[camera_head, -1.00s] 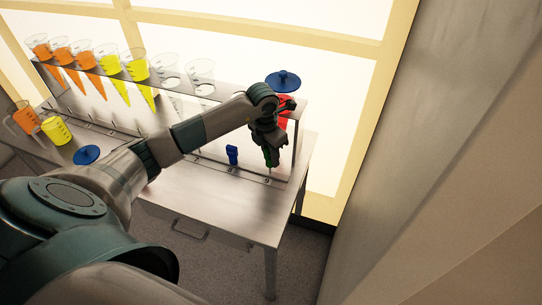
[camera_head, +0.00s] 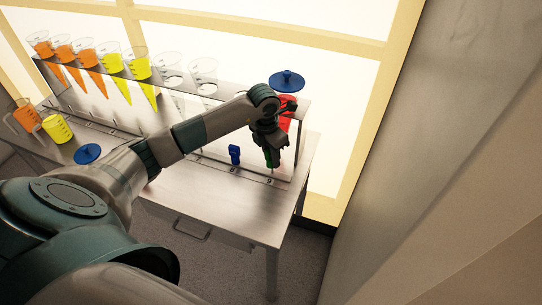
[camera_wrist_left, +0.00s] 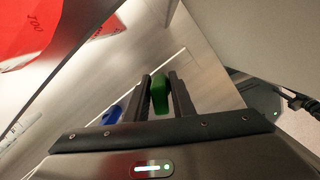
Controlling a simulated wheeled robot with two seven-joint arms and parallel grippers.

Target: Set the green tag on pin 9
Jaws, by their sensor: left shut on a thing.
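The green tag (camera_head: 271,160) is held in my left gripper (camera_head: 270,150), above the right end of the pin strip (camera_head: 262,180) along the rack's foot. In the left wrist view the green tag (camera_wrist_left: 159,94) sits between the two dark fingers (camera_wrist_left: 160,92), which are shut on it. A blue tag (camera_head: 235,155) stands on the strip, left of the gripper; it also shows in the left wrist view (camera_wrist_left: 112,115). The numbers on the strip are too small to read, so I cannot tell which pin is 9. My right gripper is not in view.
A metal rack (camera_head: 178,91) holds several cones with orange, yellow or no juice. A red-filled cone (camera_head: 286,108) under a blue lid (camera_head: 286,81) is close behind my left wrist. Jugs (camera_head: 57,129) and a blue disc (camera_head: 87,153) stand at left. The table front (camera_head: 240,212) is clear.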

